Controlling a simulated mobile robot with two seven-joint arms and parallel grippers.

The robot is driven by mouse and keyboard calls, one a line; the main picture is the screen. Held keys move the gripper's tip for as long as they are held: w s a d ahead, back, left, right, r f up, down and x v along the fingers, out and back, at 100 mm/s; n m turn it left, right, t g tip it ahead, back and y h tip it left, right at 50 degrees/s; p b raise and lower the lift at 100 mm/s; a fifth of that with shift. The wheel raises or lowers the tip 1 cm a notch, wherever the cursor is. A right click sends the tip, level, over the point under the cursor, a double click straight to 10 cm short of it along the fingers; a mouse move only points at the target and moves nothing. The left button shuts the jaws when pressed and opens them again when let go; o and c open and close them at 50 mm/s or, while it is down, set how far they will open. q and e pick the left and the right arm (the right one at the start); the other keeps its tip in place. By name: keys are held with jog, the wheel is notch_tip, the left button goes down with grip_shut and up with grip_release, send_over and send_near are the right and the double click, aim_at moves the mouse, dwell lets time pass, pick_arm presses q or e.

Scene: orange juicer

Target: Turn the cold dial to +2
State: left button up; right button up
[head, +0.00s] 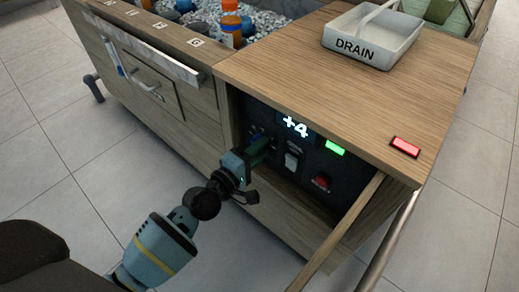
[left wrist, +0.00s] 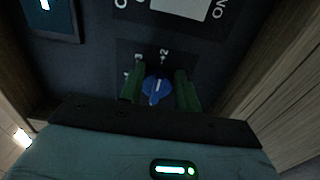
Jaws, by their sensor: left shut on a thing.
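The cold dial (left wrist: 157,90) is a blue knob with a pale pointer line, on a dark panel in the left wrist view. The mark +2 (left wrist: 164,55) is printed above it, and another mark to its upper left is partly covered. My left gripper (left wrist: 160,91) has its green fingers on either side of the knob and is shut on it. A lit display (head: 295,127) above reads +4. My right gripper is not in view.
On the panel (head: 262,182) are a white switch (head: 291,160), a green light (head: 335,147) and a red knob (head: 321,181). An open wooden door (head: 340,230) stands right of the bay. A DRAIN tray (head: 385,50) and red-lit indicator (head: 405,147) sit on the countertop.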

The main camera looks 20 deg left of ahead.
pick_arm(q)
jog(key=o, duration=0.8)
jog(key=shift+w+a, duration=0.1)
jog(key=shift+a, duration=0.1)
jog(key=shift+o, duration=0.8)
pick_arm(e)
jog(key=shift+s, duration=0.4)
pick_arm(q)
jog(key=p+v, duration=0.1)
jog(key=v, duration=0.6)
jog(key=shift+s, duration=0.4)
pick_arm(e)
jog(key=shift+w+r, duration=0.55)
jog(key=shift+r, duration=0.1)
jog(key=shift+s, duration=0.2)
